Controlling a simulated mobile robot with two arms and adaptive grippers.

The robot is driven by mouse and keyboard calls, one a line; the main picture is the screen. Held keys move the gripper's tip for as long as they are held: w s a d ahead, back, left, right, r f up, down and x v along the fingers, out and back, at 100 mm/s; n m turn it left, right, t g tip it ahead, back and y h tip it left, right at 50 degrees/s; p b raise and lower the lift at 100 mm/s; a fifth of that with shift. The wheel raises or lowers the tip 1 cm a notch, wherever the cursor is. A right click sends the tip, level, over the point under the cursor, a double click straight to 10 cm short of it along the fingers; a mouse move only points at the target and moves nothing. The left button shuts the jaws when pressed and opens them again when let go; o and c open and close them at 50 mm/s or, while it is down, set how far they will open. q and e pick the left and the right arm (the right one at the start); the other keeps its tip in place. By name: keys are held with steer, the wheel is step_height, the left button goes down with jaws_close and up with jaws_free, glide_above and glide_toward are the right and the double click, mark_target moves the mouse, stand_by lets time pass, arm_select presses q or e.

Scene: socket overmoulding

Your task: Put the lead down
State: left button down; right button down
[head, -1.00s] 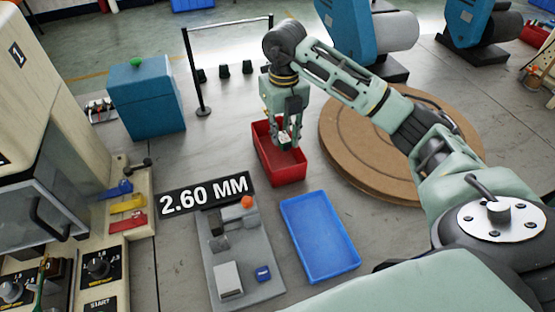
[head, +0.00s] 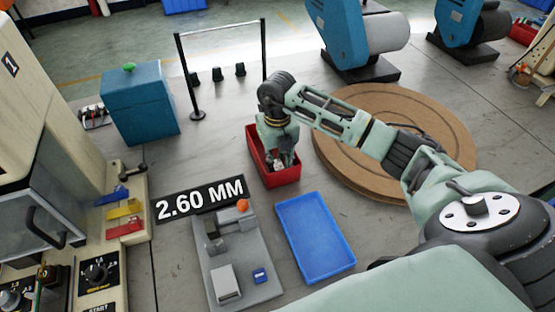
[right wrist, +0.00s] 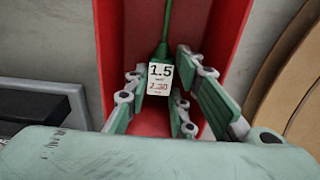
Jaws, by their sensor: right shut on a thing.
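The lead is a green cable (right wrist: 167,28) with a white tag (right wrist: 160,78) reading 1.5 with a red 2.30 below, seen in the right wrist view. My right gripper (head: 278,163) is down inside the red bin (head: 292,177) in the head view. In the right wrist view the same gripper (right wrist: 163,106) has its fingers on both sides of the tag, shut on the lead, between the red walls (right wrist: 222,38) of the bin. The gripped part is largely hidden behind the tag. My left gripper is not in view.
An empty blue tray (head: 315,238) lies in front of the red bin. A grey gauge fixture (head: 240,262) with a 2.60 MM display (head: 200,198) stands left of it. A round brown board (head: 440,125) is close on the right. A black rail stand (head: 188,85) is behind.

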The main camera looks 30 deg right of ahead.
steer(key=shift+f, duration=0.1)
steer(key=c, duration=1.5)
jaws_free()
steer(key=shift+r, duration=0.35)
step_height(320, 180, up, 12)
steer(key=shift+f+b, duration=0.15)
steer(key=shift+b, duration=0.6)
steer(key=shift+s+f, duration=0.1)
